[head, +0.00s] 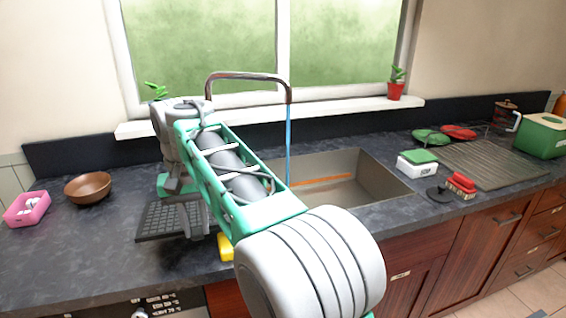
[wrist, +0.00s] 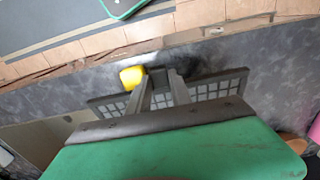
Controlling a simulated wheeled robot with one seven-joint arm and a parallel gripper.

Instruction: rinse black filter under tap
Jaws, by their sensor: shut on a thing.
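The black filter (head: 158,222), a flat grid panel, is at the left of the sink in the head view. It also shows in the wrist view (wrist: 222,88), stretching to both sides of the fingers. My gripper (head: 195,225) points down over the filter and is shut on it; the fingers also show in the wrist view (wrist: 163,88). I cannot tell whether the filter touches the counter. The tap (head: 250,76) arches over the sink (head: 385,182), and a blue stream of water (head: 288,140) falls from it. My arm hides the left part of the sink.
A yellow block (head: 225,246) lies beside the filter near the counter's front edge. A brown bowl (head: 88,187) and a pink box (head: 27,208) stand at the left. Right of the sink are a white box with a green top (head: 417,163) and a red brush (head: 462,184).

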